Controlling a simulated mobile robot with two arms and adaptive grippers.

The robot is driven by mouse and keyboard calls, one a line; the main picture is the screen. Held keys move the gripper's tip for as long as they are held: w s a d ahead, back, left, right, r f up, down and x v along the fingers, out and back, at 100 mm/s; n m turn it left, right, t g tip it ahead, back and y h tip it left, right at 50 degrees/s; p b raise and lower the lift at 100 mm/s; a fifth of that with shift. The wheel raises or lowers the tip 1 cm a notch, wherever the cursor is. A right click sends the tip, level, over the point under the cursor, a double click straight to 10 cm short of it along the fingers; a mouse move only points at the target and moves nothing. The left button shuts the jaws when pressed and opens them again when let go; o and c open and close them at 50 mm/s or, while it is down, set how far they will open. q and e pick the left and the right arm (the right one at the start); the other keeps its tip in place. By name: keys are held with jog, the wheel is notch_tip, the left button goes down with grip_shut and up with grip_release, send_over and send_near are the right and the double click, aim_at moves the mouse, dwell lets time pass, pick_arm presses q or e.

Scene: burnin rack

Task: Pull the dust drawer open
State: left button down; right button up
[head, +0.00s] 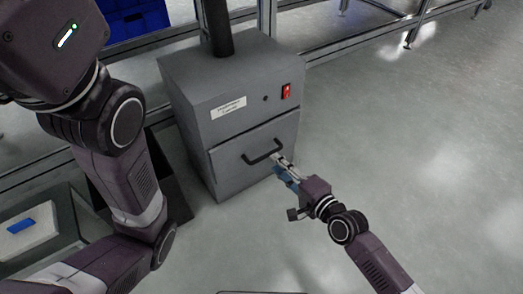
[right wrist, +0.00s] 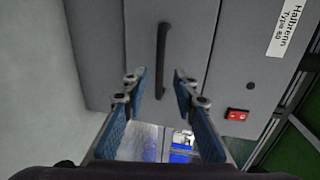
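The grey dust cabinet (head: 225,90) stands on the floor at the middle of the head view. Its drawer front (head: 238,170) is in the lower half and looks flush with the body. A black bar handle (head: 262,153) crosses the drawer front. My right gripper (head: 280,163) is at the handle's right end in the head view. In the right wrist view my right gripper (right wrist: 159,78) is open, with blue-padded fingers apart. The handle (right wrist: 162,58) lies ahead, lined up with the gap, with no visible contact. My left arm shows, but its gripper does not.
A red switch (head: 286,91) and a label (head: 229,107) are on the cabinet's upper front. A dark pipe (head: 218,28) rises from its top. Metal frame rails run behind. A blue crate (head: 135,22) is at the back left. The floor (head: 420,140) to the right is clear.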

aim_at(267, 154)
jog(key=b+x, duration=0.3)
jog(key=x, duration=0.3)
jog(key=shift+w+a+f, duration=0.1)
jog(key=shift+w, duration=0.1)
jog(key=shift+c, duration=0.6)
grip_shut()
